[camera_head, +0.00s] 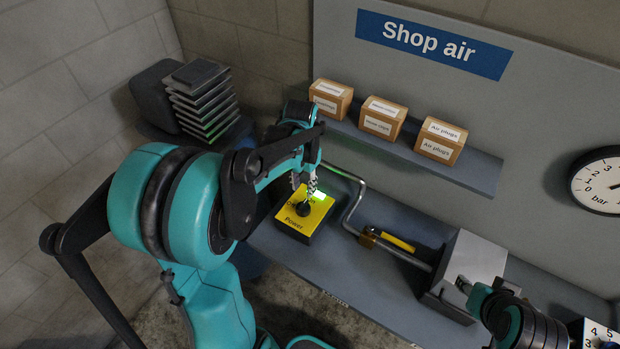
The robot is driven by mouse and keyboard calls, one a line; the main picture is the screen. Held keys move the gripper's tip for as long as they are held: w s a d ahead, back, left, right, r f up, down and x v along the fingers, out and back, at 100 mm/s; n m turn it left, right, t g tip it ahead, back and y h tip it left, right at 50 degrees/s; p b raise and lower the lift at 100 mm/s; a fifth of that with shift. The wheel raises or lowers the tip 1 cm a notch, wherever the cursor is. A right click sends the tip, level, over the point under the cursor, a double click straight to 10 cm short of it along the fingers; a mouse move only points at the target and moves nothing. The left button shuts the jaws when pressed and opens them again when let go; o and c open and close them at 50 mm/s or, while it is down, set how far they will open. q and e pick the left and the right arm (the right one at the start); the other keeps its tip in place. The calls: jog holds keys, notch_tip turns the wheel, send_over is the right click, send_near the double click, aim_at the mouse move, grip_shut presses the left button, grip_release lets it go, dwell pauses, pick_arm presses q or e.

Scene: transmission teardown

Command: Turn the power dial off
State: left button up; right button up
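The yellow power box (290,228), marked "Power", sits on the grey bench left of centre. The gripper partly hides the lettering at the box's back. My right gripper (466,285) is at lower right, by the front of a grey metal box; its fingers are too small to read.
The grey metal box (474,258) stands on the bench at right, joined to a bent pipe (352,212) with a yellow-handled valve (397,243). A shelf (470,176) above holds labelled cartons (384,118). A pressure gauge (600,182) hangs at far right.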

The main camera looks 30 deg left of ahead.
aim_at(303, 204)
pick_arm(q)
jog(key=shift+a+f, duration=0.1)
jog(key=shift+f, duration=0.1)
notch_tip(303, 204, down, 7)
jog(key=shift+f+b, duration=0.15)
jog(key=shift+b, duration=0.85)
grip_shut()
